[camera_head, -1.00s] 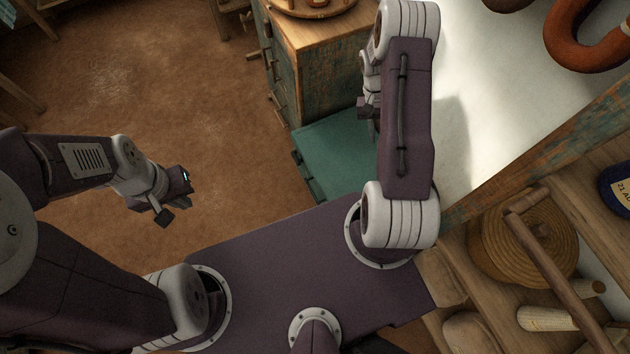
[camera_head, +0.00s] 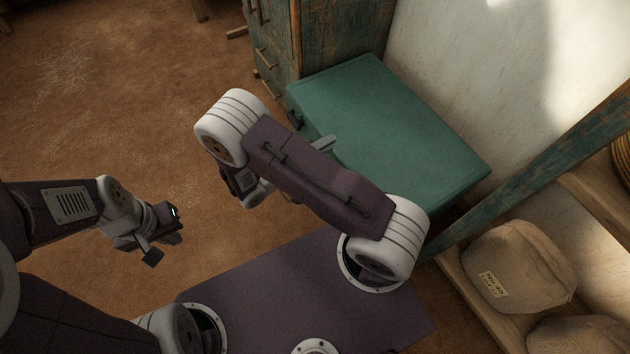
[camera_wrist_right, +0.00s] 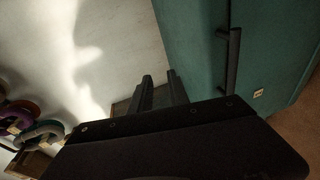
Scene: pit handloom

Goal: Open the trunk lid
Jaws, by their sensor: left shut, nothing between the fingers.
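The trunk (camera_head: 395,125) is a teal box with its lid down, at the upper middle of the head view. A dark handle (camera_head: 296,119) shows at its left edge. In the right wrist view the teal trunk face (camera_wrist_right: 195,45) fills the right side, with a dark bar handle (camera_wrist_right: 232,60) and a small brass-coloured plate. My right gripper (camera_wrist_right: 160,88) has its two dark fingers apart with nothing between them, left of that handle. In the head view my right arm hides most of this gripper. My left gripper (camera_head: 165,232) is shut and empty above the floor, far left of the trunk.
A worn blue-green drawer cabinet (camera_head: 340,35) stands against the trunk's far side. A pale wall (camera_head: 480,60) is to the right. Wooden shelving with a labelled sack-like bundle (camera_head: 520,265) is at the lower right. Brown floor (camera_head: 110,100) is open at the left.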

